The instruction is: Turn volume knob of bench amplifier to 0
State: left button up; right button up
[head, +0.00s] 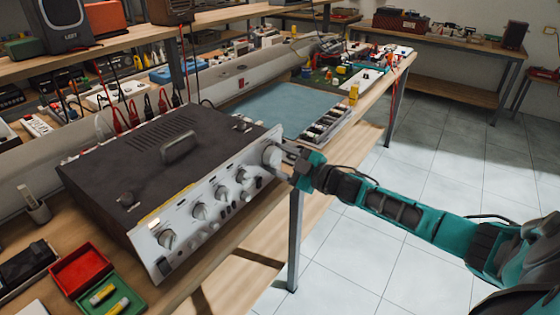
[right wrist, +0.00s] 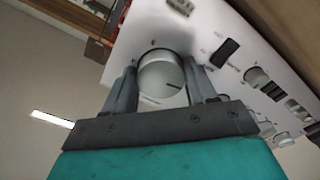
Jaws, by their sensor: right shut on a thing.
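The bench amplifier (head: 135,165) is a dark box with a silver front panel, standing on the wooden bench. Its large round volume knob (head: 271,155) is at the right end of the panel. In the right wrist view the silver knob (right wrist: 163,78) sits between the two fingers, with a dark mark toward its lower right. My right gripper (head: 281,156) is at the panel, shut on this knob; it also shows in the right wrist view (right wrist: 163,88). The scale around the knob is mostly too small to read. My left gripper is not in view.
Smaller knobs (head: 200,211) and switches line the panel left of the gripper. A blue mat (head: 290,105) and a tray of parts (head: 328,127) lie behind. Red and green boxes (head: 82,268) stand at the front left. The tiled floor (head: 425,165) is open at right.

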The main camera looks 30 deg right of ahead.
jog(key=n, duration=0.4)
jog(key=shift+n+b, duration=0.3)
jog(key=shift+b, duration=0.1)
jog(key=shift+r+n+b, duration=0.1)
jog(key=shift+n+b, duration=0.2)
jog(key=shift+n, duration=1.1)
jog(key=o, duration=1.1)
jog(key=shift+c, duration=0.2)
jog(key=v, duration=1.3)
jog(key=shift+w, duration=0.1)
